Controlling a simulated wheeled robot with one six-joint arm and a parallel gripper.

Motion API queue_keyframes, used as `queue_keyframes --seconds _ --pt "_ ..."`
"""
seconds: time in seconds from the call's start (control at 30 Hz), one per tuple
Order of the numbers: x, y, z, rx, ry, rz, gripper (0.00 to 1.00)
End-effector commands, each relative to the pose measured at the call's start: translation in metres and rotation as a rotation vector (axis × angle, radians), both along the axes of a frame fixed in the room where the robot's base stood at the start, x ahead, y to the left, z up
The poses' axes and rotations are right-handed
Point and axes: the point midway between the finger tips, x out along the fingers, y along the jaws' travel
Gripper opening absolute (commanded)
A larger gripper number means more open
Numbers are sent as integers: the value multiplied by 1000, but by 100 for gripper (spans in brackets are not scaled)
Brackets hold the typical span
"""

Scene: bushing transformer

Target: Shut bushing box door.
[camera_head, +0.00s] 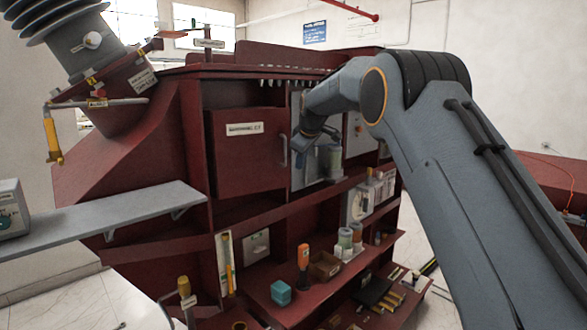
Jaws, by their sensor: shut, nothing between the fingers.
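The bushing box door (246,160) is a dark red panel with a white label and a grey handle (283,151) at its right edge. It is set in the upper front of the dark red cabinet (192,140). A dark gap shows above its top edge, and it seems to stand somewhat ajar; how far is hard to tell. My arm comes in from the right, and my gripper (322,160) is just right of the handle, apart from it in the picture. It is shut and empty; its fingertips are small and hard to make out.
A grey shelf (120,215) juts out at left below a ribbed bushing (65,25). Lower red shelves hold a teal box (281,292), an orange-topped tool (303,262), an open brown box (324,266) and jars (345,240).

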Motion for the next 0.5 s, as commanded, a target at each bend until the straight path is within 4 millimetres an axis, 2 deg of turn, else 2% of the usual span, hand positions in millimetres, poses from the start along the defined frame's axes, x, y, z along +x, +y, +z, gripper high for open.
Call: queue_keyframes --seconds 0.23,0.5 --pt "-4 -33 37 1 0 -3 0" --pt "-8 -47 58 -1 1 -3 0"
